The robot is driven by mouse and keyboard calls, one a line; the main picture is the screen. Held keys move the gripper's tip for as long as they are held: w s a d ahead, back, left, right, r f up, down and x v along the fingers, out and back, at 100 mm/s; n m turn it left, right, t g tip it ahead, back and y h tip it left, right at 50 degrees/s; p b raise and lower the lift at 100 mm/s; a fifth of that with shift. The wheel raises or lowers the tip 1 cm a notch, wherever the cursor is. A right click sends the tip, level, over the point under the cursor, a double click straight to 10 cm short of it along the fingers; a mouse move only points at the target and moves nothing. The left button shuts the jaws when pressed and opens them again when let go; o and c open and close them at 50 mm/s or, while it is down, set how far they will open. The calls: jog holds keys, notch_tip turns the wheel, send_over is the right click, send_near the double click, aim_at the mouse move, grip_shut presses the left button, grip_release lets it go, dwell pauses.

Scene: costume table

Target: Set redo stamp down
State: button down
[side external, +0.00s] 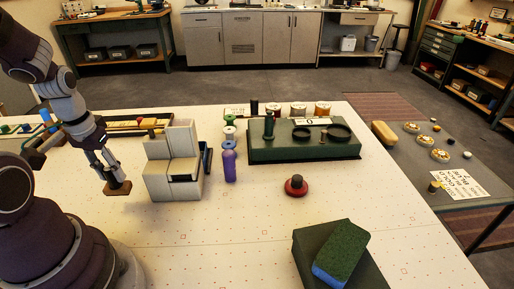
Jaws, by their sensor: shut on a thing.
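My gripper (111,176) is at the left of the table, pointing down, left of the grey stepped block. It is shut on a small stamp with a brown, flat base (118,188), which I take for the redo stamp; no label is readable. The fingers hide its upper part. The base is low over the white table, and I cannot tell whether it touches. A round red piece with a dark knob (296,187) stands apart, right of the middle.
The grey stepped block (172,165) stands close to the right of my gripper. A green-and-blue sponge (341,252) lies on a dark box in front. The table's front middle (220,240) is clear.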

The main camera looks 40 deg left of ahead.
jog(key=w+a, duration=0.3)
jog(key=w+a+f, duration=0.1)
jog(key=w+a, duration=0.6)
jog(key=shift+w+a+f, duration=0.2)
jog(key=shift+f, duration=0.05)
jog(key=shift+w+a+f, duration=0.15)
jog(key=shift+f, duration=1.6)
jog(key=shift+f, duration=0.15)
jog(key=c, duration=0.9)
grip_release()
